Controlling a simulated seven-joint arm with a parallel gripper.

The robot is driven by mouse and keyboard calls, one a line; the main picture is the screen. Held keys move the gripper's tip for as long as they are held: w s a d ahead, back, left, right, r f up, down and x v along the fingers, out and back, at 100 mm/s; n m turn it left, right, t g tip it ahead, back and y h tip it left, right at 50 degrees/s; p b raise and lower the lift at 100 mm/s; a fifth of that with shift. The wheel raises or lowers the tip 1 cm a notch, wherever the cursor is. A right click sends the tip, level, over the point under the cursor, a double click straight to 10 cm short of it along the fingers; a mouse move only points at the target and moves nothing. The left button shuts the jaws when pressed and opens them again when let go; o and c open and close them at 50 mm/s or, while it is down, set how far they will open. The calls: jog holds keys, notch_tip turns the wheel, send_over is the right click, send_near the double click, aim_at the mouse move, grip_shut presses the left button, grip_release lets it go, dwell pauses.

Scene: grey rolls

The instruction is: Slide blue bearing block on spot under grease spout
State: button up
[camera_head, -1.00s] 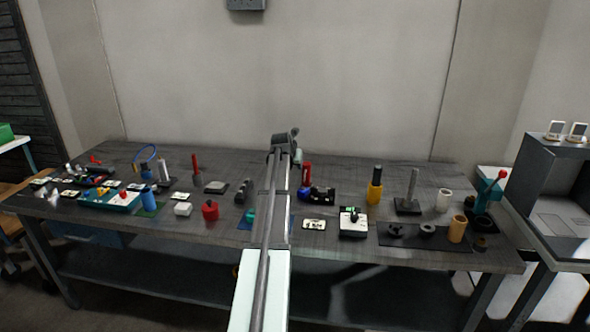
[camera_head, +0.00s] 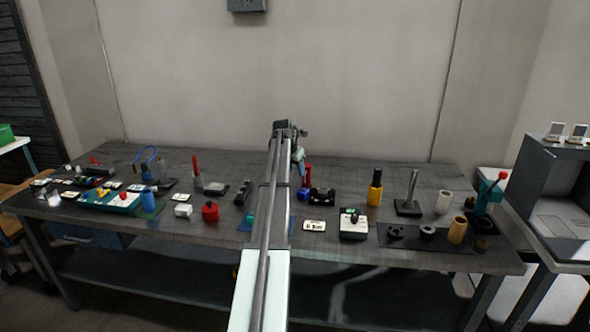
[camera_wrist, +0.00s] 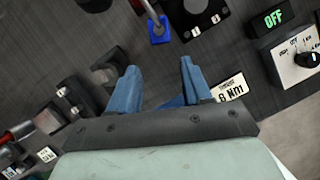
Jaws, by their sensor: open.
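The blue block (camera_head: 304,194), which I take for the bearing block, sits on the bench just right of my arm. In the wrist view it is the small blue block (camera_wrist: 157,38) at top centre, with a pale top and a grey rod reaching over it. Whether that rod is the grease spout, I cannot tell. My gripper (camera_wrist: 160,88) has its two blue fingers spread apart, on the near side of the block and not touching it. A blue patch shows low between the fingers, its nature unclear. The target spot is not distinguishable.
A black fixture (camera_wrist: 195,14) and a red-handled stand (camera_head: 308,172) are close to the block. A label plate (camera_head: 314,225) and a switch box (camera_head: 353,226) stand to the right. A red pot (camera_head: 210,212) stands left.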

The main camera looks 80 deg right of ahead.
aim_at(303, 192)
jog(key=x, duration=1.3)
jog(key=shift+d+f, duration=0.2)
jog(key=shift+f, duration=0.1)
jog(key=c, duration=0.9)
jog(key=o, duration=1.3)
jog(key=shift+o, duration=0.2)
jog(key=shift+s, duration=0.1)
jog(key=v, duration=1.4)
jog(key=shift+f, duration=0.1)
